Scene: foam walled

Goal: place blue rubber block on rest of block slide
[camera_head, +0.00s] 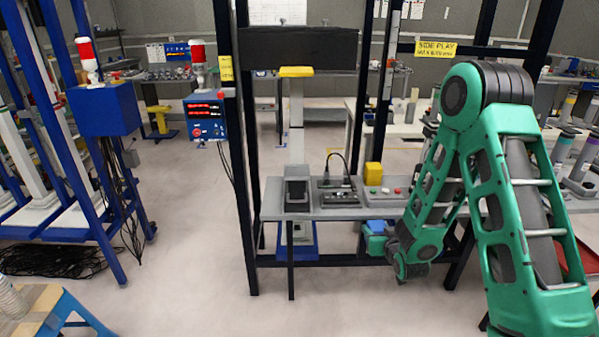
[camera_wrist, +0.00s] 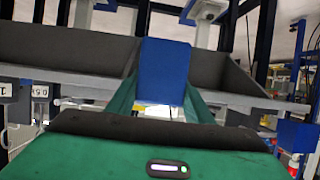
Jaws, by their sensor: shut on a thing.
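My gripper (camera_head: 374,240) hangs low at the front edge of the grey table (camera_head: 330,213), in front of its right part. In the wrist view its green fingers (camera_wrist: 160,98) are shut on the blue rubber block (camera_wrist: 163,70), which stands up between them. A bit of blue at the gripper also shows in the head view (camera_head: 376,226). Dark sloping panels stand behind the block, to the left (camera_wrist: 60,50) and right (camera_wrist: 225,65) in the wrist view. I cannot tell whether these belong to the block slide, and its rest is not clearly made out.
On the table stand a dark box-like fixture (camera_head: 297,192), a panel with a cable (camera_head: 338,192), a plate with buttons (camera_head: 385,197) and a yellow block (camera_head: 373,172). Dark frame posts (camera_head: 243,150) rise beside the table. Open floor (camera_head: 190,230) lies to the left.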

